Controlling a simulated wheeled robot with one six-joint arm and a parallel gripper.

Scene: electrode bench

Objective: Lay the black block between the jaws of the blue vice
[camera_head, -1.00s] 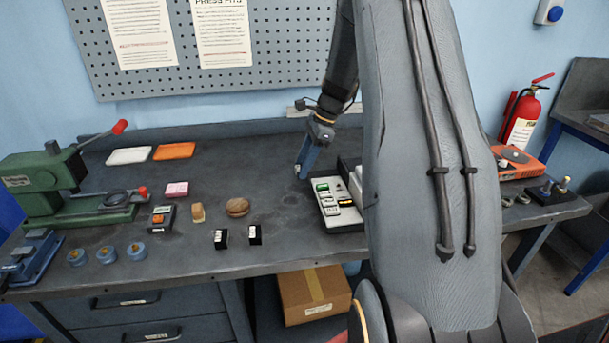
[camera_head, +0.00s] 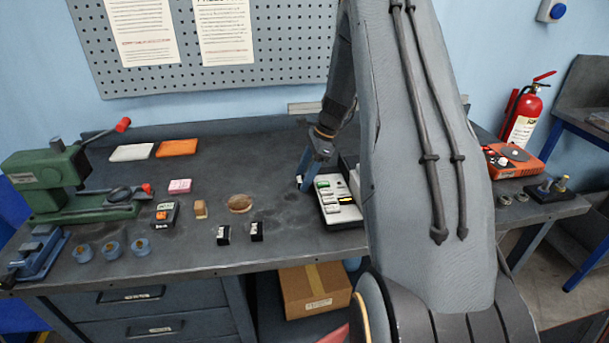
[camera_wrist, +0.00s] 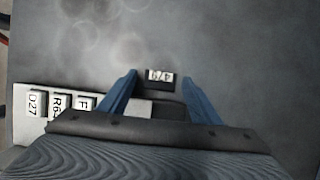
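The black block (camera_wrist: 160,80), with a white label, sits between the tips of my gripper's blue fingers (camera_wrist: 160,88) in the wrist view. In the head view my gripper (camera_head: 303,177) hangs over the bench just left of the white tray, with a small pale spot at its tip. The blue vice (camera_head: 38,252) stands at the bench's front left corner, far from my gripper. Two more black blocks with white labels (camera_head: 223,235) (camera_head: 256,231) stand on the bench between them.
The white tray (camera_head: 325,207) holds labelled pieces. The bench's back middle is clear.

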